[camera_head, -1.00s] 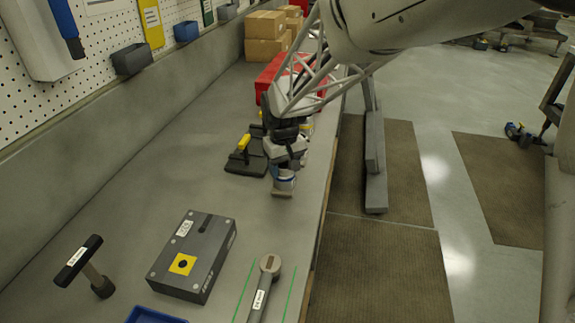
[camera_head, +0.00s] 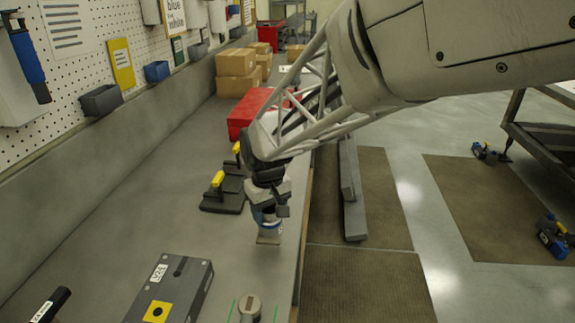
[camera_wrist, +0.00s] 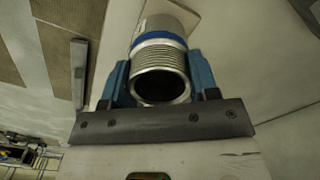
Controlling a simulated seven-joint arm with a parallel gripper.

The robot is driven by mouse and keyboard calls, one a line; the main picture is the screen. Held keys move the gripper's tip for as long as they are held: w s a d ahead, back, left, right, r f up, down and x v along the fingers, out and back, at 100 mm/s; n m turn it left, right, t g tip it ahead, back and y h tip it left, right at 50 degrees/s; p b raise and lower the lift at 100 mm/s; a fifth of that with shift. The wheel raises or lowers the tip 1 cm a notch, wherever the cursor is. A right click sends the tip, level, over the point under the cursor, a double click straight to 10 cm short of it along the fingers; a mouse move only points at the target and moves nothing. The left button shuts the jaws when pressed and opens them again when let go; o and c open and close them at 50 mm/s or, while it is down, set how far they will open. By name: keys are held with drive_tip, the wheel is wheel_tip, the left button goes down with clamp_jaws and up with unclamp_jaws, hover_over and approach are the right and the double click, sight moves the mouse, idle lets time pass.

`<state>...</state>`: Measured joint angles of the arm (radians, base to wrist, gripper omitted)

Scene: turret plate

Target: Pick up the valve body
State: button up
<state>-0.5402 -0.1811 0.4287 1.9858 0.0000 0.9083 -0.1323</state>
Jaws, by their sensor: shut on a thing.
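The valve body (camera_wrist: 166,60) is a metal cylinder with a threaded open end and a blue band. In the wrist view it sits between the two blue fingers of my gripper (camera_wrist: 160,75), which are shut on it. In the head view my gripper (camera_head: 267,212) points down near the bench's right edge. The lower end of the valve body (camera_head: 268,238) shows just below the fingers, upright. I cannot tell whether it touches the bench. The upper part is hidden by the fingers.
Dark blocks with yellow handles (camera_head: 222,197) stand close left of my gripper. A grey box with a yellow label (camera_head: 172,290) and a round-headed tool (camera_head: 249,306) lie in front. A red case (camera_head: 252,110) and cardboard boxes (camera_head: 238,72) are behind.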

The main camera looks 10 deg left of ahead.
drive_tip(key=s+d, duration=0.3)
drive_tip(key=s, duration=0.3)
drive_tip(key=shift+s+d+r, duration=0.25)
drive_tip(key=shift+d+r, duration=0.1)
drive_tip(key=shift+r, duration=0.05)
drive_tip(key=shift+w, duration=0.1)
idle(0.5)
drive_tip(key=w+a+r, duration=0.2)
drive_tip(key=w+a, duration=0.3)
drive_tip(key=w, duration=0.4)
drive_tip(key=w+a+r+m, duration=0.1)
drive_tip(key=w+a+r, duration=0.3)
drive_tip(key=w, duration=0.5)
drive_tip(key=w+a+r, duration=0.1)
drive_tip(key=w+a, duration=0.6)
drive_tip(key=w, duration=0.1)
drive_tip(key=w+a+f, duration=0.2)
drive_tip(key=a, duration=0.3)
drive_tip(key=shift+w, duration=0.25)
drive_tip(key=shift+f, duration=0.15)
drive_tip(key=shift+f, duration=2.3)
drive_tip(key=shift+f, duration=1.15)
